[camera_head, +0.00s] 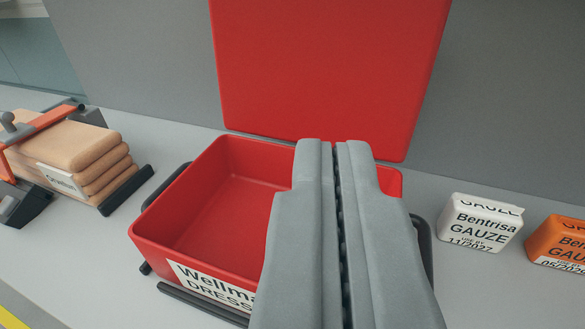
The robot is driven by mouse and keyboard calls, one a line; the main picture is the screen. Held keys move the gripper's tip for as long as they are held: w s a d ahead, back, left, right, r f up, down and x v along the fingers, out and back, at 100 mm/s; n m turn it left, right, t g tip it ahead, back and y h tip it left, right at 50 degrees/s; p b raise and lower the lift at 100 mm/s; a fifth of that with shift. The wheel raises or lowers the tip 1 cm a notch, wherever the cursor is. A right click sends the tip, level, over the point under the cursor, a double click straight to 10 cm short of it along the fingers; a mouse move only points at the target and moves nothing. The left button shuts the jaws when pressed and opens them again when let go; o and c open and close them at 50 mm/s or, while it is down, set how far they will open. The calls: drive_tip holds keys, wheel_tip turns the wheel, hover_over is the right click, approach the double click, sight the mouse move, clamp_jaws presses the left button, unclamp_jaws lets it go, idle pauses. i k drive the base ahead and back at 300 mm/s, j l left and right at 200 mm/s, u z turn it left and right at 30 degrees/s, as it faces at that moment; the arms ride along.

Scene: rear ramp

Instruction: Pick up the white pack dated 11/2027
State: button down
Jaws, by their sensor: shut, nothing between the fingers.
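The white pack (480,225), printed "Bentrisa GAUZE" and "USE BY 11/2027", sits on the grey surface at the right. My gripper (334,148) is in the middle of the view, shut and empty, its fingers side by side. It appears in front of the red box and to the left of the white pack, apart from it. The fingers hide the right part of the red box.
An open red box (183,212) with its lid (330,70) upright stands left of the white pack; its visible interior is empty. An orange gauze pack (558,243), partly cut off, sits close right of the white one. Strapped tan bundles (75,148) lie at the left.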

sight(484, 224)
drive_tip(key=k+j+z, duration=0.15)
drive_tip(key=z, duration=0.2)
drive_tip(key=k+z, duration=0.65)
